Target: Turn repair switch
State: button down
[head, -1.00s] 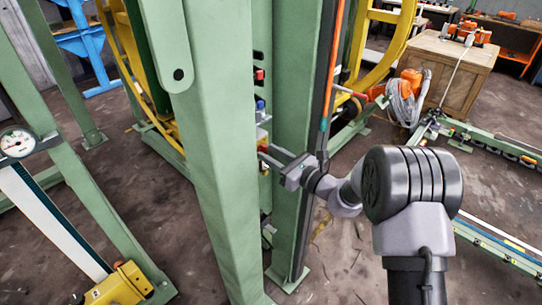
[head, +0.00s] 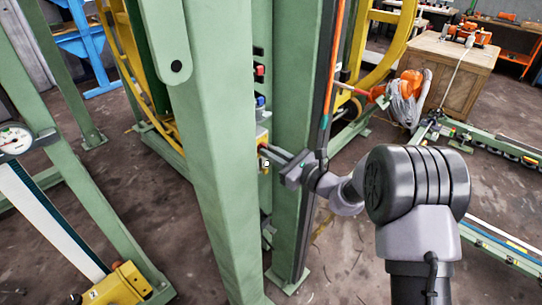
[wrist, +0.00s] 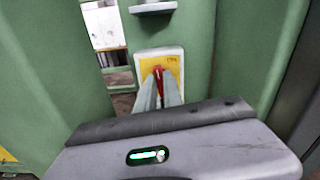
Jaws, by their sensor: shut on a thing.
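The repair switch shows in the wrist view as a red handle (wrist: 158,73) on a yellow plate (wrist: 173,65) with a pale surround, fixed to a green panel. My gripper (wrist: 159,84) reaches up to it, with its two grey fingers closed on either side of the red handle. The fingers hide the handle's lower part. In the head view my gripper (head: 267,153) reaches between two green posts to the yellow switch box (head: 262,133). The handle itself is mostly hidden there.
A wide green post (head: 215,150) stands left of the switch, and another green post (head: 294,140) stands right. Red (head: 259,70) and blue (head: 260,101) buttons sit above the switch. A grey ledge (wrist: 153,7) juts out above it in the wrist view.

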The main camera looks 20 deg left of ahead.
jog(key=shift+s+a+f+n+b, duration=0.15)
jog(key=shift+n+b, duration=2.35)
jog(key=shift+n, duration=1.55)
jog(key=shift+s+d+f+n+b, duration=0.15)
jog(key=shift+n+b, duration=2.3)
jog(key=shift+n, duration=1.6)
jog(key=shift+w+a, duration=0.1)
jog(key=c, duration=1.5)
grip_release()
